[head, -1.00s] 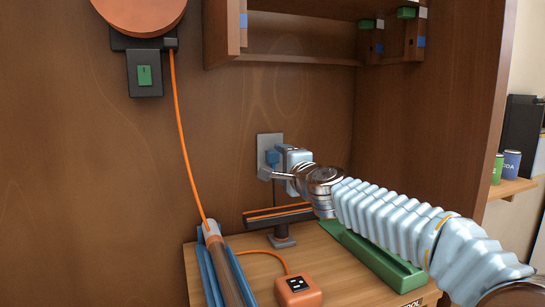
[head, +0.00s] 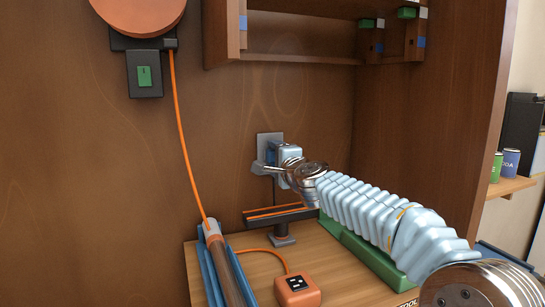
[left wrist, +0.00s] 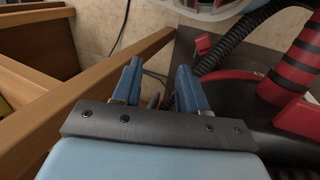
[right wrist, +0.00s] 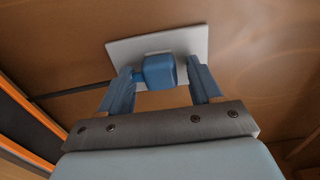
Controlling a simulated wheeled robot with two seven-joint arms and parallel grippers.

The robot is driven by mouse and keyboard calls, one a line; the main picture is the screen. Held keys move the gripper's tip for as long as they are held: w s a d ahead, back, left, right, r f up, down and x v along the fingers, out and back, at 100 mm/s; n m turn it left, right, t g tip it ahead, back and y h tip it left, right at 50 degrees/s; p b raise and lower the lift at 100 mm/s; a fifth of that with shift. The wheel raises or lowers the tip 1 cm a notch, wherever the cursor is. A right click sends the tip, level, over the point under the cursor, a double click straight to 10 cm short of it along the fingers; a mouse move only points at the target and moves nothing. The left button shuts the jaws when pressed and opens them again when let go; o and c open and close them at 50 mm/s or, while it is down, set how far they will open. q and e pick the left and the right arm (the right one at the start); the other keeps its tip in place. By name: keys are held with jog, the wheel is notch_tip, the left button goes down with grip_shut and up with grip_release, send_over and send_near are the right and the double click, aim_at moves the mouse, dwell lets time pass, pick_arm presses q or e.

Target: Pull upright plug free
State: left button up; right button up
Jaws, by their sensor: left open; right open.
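A blue plug (right wrist: 160,72) sits against a pale wall plate (right wrist: 197,40) in the right wrist view. The plate also shows in the head view (head: 268,139), where the plug is mostly hidden by my right gripper (head: 264,167). My right gripper is open, with its blue fingers on either side of the plug. The left finger in the right wrist view looks very close to the plug; I cannot tell if it touches. A gap shows on the other side. My left gripper (left wrist: 159,70) is open and empty, away from the plate.
A black rail with an orange strip (head: 281,215) stands below the plate. A green tray (head: 368,254) lies on the wooden top. An orange box (head: 297,290) stands in front, and an orange cord (head: 186,150) hangs at left. A wooden cabinet (head: 300,58) is above.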

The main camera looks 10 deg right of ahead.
jog(key=shift+c, duration=0.3)
dwell(0.5)
grip_shut()
jog(key=shift+s, duration=0.1)
jog(key=shift+s+d+b, duration=0.2)
jog(key=shift+s, duration=0.75)
jog(key=shift+s+d+b, duration=0.15)
jog(key=shift+s+d, duration=0.05)
jog(key=shift+s, duration=0.75)
jog(key=shift+s+d+b, duration=0.2)
jog(key=shift+s, duration=0.75)
